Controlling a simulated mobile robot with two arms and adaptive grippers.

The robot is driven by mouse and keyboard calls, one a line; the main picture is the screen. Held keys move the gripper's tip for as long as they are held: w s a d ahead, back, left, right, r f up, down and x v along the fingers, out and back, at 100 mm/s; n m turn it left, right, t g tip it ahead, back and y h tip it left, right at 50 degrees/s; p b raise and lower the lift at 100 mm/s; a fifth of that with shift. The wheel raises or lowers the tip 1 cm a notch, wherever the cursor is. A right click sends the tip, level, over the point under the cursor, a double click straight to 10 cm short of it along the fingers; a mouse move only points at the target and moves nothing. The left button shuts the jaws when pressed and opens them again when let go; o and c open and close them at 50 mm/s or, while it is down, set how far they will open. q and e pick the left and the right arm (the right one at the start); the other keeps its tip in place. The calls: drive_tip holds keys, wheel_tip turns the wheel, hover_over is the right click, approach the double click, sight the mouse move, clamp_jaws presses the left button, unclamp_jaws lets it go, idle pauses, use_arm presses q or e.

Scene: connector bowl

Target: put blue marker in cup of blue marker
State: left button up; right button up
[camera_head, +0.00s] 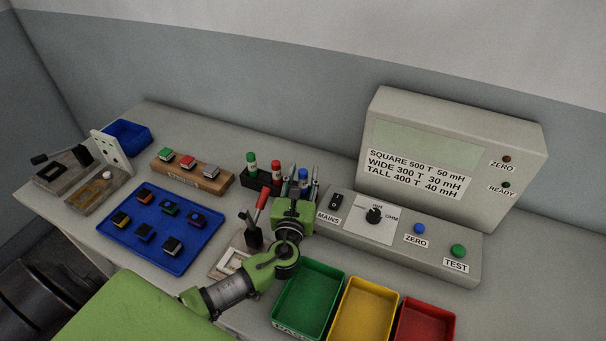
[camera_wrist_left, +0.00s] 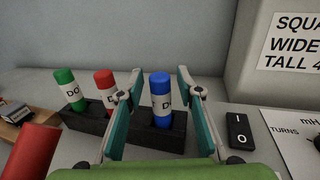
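The blue marker (camera_wrist_left: 162,97) stands upright in the black holder (camera_wrist_left: 90,121), with its blue cap on top and a white label below. In the head view the blue marker (camera_head: 303,175) shows between the fingers of my left gripper (camera_head: 303,182). In the wrist view my left gripper (camera_wrist_left: 160,100) is open, one finger on each side of the marker, with gaps showing on both sides. A green marker (camera_wrist_left: 67,90) and a red marker (camera_wrist_left: 107,90) stand in the same holder to the left. My right gripper is not in view.
A red-handled lever (camera_head: 262,198) stands just left of my left gripper. The control box (camera_head: 400,240) is close on the right. Green (camera_head: 322,267), yellow (camera_head: 366,290) and red (camera_head: 430,310) bins lie in front. A blue tray (camera_head: 160,262) with several components lies left.

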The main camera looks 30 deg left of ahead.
use_arm(q)
drive_tip(key=shift+r, duration=0.2)
drive_tip(key=shift+s+d+f, duration=0.1)
drive_tip(key=shift+s, duration=0.15)
drive_tip(key=b+v, duration=0.2)
drive_tip(key=v, duration=0.9)
drive_tip(key=shift+s, duration=0.25)
drive_tip(key=shift+d, duration=0.1)
